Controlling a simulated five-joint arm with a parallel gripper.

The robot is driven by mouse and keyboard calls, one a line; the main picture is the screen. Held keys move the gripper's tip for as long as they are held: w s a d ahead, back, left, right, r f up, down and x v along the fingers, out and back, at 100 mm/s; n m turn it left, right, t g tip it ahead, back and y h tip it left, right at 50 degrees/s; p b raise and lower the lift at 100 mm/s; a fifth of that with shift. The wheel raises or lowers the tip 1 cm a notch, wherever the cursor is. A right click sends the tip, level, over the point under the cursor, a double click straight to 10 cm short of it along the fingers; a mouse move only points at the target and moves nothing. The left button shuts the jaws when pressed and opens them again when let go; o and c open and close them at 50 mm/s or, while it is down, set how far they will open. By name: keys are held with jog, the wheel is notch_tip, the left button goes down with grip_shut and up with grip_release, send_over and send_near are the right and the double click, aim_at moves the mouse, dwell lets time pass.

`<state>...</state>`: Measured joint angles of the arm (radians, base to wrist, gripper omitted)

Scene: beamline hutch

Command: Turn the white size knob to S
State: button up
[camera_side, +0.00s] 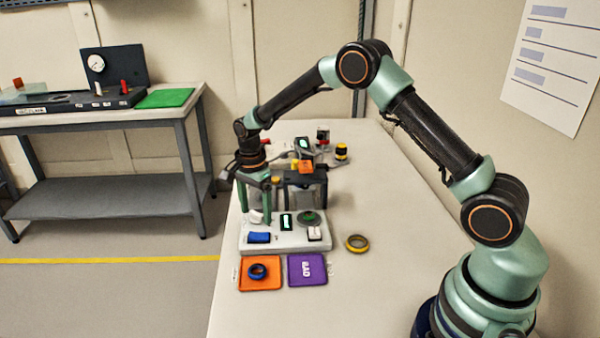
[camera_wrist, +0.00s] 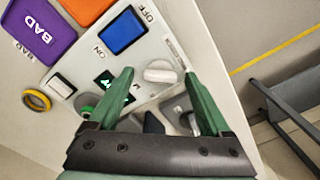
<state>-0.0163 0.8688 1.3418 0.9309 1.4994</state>
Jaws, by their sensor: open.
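The white size knob (camera_side: 256,217) sits at the back left of the white control panel (camera_side: 280,242). In the wrist view the white knob (camera_wrist: 160,73) lies between the two green fingertips of my gripper (camera_wrist: 158,78), with gaps on both sides. Its long bar lies roughly across the picture. A small letter M is printed near it; I cannot read an S mark. In the side view my gripper (camera_side: 254,205) is open and points down over the knob, with one finger on either side. I cannot tell its exact height over the panel.
Close by on the panel are a blue ON/OFF switch (camera_wrist: 122,32), a small lit display (camera_side: 286,222) and a green round button (camera_side: 309,217). An orange pad (camera_side: 274,284) with a blue ring, a purple BAD pad (camera_side: 322,276) and a yellow ring (camera_side: 357,243) lie nearby. Table at right is clear.

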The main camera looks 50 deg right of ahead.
grip_shut()
jog(key=shift+n, duration=0.3)
jog(key=n, duration=0.3)
jog(key=shift+n, duration=0.3)
jog(key=n, duration=0.3)
jog(key=shift+n, duration=0.3)
jog(key=n, duration=0.4)
jog(key=shift+n, duration=2.2)
